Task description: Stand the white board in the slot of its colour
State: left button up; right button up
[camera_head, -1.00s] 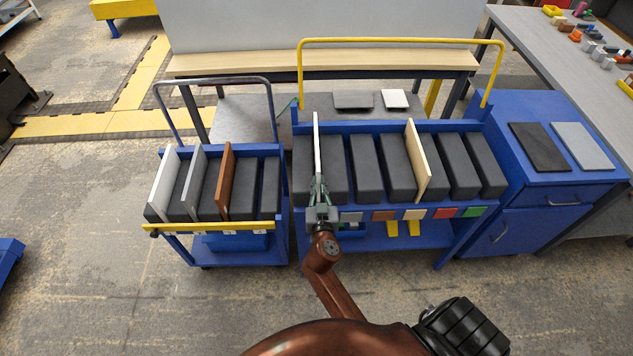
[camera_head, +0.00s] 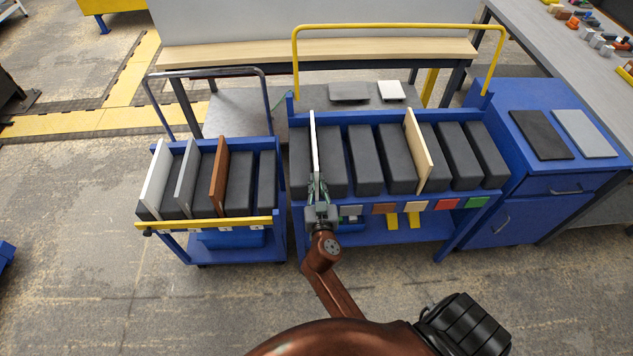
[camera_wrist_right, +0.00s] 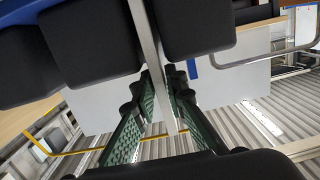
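The white board (camera_head: 315,145) stands upright, edge-on, between the leftmost dark blocks of the right blue rack (camera_head: 347,201). My right gripper (camera_head: 319,190) is at its near edge. In the right wrist view the two green-padded fingers (camera_wrist_right: 162,88) lie on either side of the board (camera_wrist_right: 147,35) and close on it. The board's lower edge is hidden by the blocks and gripper. The colour label below this slot is hidden behind my gripper. Grey (camera_head: 350,210), brown (camera_head: 383,208), beige (camera_head: 415,206), red (camera_head: 446,204) and green (camera_head: 475,202) labels show to the right. My left gripper is out of view.
A beige board (camera_head: 417,150) stands in the right rack. The left cart (camera_head: 270,245) holds another white board (camera_head: 154,178), a grey board (camera_head: 187,174) and a brown board (camera_head: 218,175). A yellow handle (camera_head: 400,29) arches over the right rack. A blue cabinet (camera_head: 530,190) stands to the right.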

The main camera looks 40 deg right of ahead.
aim_at(316, 169)
jog(key=o, duration=0.4)
jog(key=shift+f, duration=0.15)
notch_tip(316, 169, up, 10)
jog(key=shift+r, duration=0.1)
dwell(0.3)
jog(key=shift+a, duration=0.1)
